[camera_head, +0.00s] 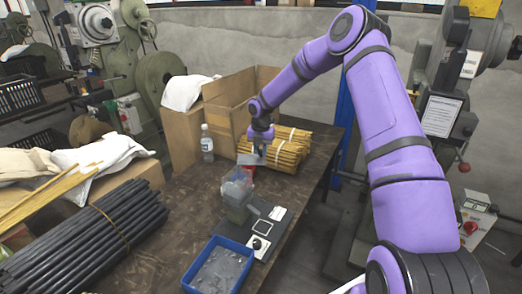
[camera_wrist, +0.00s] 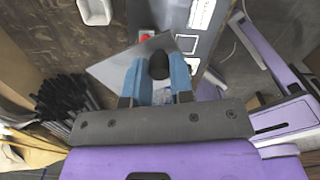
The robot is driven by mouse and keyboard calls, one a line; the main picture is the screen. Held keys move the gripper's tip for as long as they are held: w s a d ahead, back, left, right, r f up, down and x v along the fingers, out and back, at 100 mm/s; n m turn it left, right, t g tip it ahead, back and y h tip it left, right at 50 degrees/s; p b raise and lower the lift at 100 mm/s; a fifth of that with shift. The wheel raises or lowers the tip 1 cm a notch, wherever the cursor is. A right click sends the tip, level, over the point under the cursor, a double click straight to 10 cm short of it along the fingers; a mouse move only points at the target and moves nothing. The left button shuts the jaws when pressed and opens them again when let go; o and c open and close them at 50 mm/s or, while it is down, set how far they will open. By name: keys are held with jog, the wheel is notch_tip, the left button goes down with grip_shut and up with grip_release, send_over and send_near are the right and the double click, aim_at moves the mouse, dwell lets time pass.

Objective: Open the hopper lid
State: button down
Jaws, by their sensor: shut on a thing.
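A small machine with a smoky see-through hopper (camera_head: 237,183) stands on the dark table. A flat grey lid (camera_wrist: 118,70) with a black knob (camera_wrist: 158,66) shows in the wrist view. My gripper (camera_wrist: 159,78) has its blue fingers shut on the knob, one on each side. In the head view, my gripper (camera_head: 259,149) is just above and behind the hopper, with the lid's grey plate (camera_head: 250,158) beneath it. The lid appears tilted and apart from the hopper's top, but I cannot tell whether an edge touches. The lid hides the hopper in the wrist view.
A blue tray (camera_head: 190,277) of small metal parts is in front. Tied wooden rods (camera_head: 285,152) lie behind my gripper, near a cardboard box (camera_head: 226,108). A water bottle (camera_head: 207,144) stands to the left. Dark rods (camera_head: 85,245) fill the left front. The table's middle left is bare.

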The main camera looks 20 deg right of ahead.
jog(key=c, duration=1)
grip_release()
notch_tip(320, 180, up, 11)
jog(key=shift+f, duration=0.1)
